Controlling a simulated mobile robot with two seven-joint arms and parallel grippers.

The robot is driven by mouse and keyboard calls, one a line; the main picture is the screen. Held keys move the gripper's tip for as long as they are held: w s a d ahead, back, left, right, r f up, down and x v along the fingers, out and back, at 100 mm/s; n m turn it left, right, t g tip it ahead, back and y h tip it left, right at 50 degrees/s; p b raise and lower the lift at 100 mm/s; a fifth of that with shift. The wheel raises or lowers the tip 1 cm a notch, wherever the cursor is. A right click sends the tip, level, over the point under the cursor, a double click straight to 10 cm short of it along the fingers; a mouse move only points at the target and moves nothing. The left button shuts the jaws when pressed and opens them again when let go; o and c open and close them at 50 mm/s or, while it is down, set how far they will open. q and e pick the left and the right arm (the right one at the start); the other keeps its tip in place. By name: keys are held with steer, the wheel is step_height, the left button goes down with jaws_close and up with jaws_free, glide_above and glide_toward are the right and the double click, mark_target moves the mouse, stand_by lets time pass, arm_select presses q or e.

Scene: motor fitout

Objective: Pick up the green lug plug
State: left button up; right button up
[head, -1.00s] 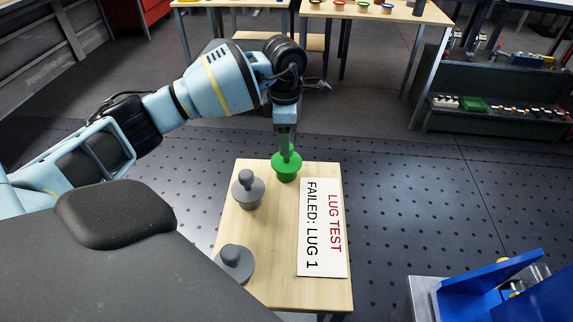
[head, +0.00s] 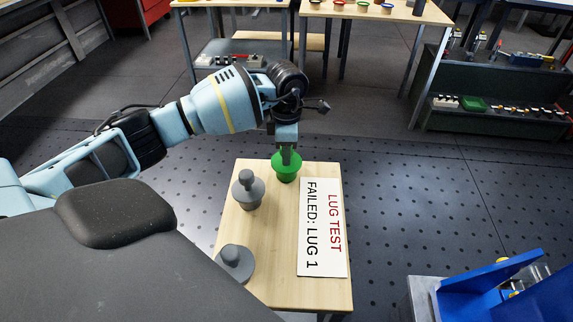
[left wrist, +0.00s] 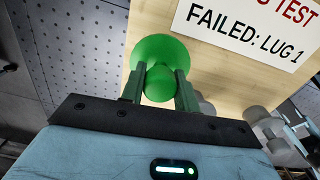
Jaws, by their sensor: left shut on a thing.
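The green lug plug (head: 286,172) stands upright at the far edge of the small wooden table (head: 275,275) in the head view. My left gripper (head: 287,155) comes down on it from above and is shut on its knob. In the left wrist view the two fingers (left wrist: 160,90) sit on either side of the round green knob, with the plug's wider green flange (left wrist: 150,50) beyond. The fingers partly hide the knob in the head view. I cannot tell a gap between plug and table. My right gripper is not in view.
Two grey plugs stand on the table, one (head: 248,190) near the green plug and one (head: 235,262) at the near left. A sign (head: 322,228) reading "LUG TEST FAILED: LUG 1" lies at the right. A blue fixture (head: 500,290) stands at the lower right.

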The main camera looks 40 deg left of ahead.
arm_select(q)
jaws_close()
steer(key=shift+r, duration=0.55)
steer(key=shift+s+d+r, duration=0.15)
steer(key=shift+r, duration=0.5)
steer(key=shift+s+d+r, duration=0.15)
steer(key=shift+r, duration=0.45)
steer(key=s+d+r, duration=0.1)
steer(key=s+d, duration=0.8)
steer(key=s, duration=0.2)
steer(key=shift+s+d+r, duration=0.2)
steer(key=shift+s+d, duration=0.1)
steer(key=shift+d, duration=0.1)
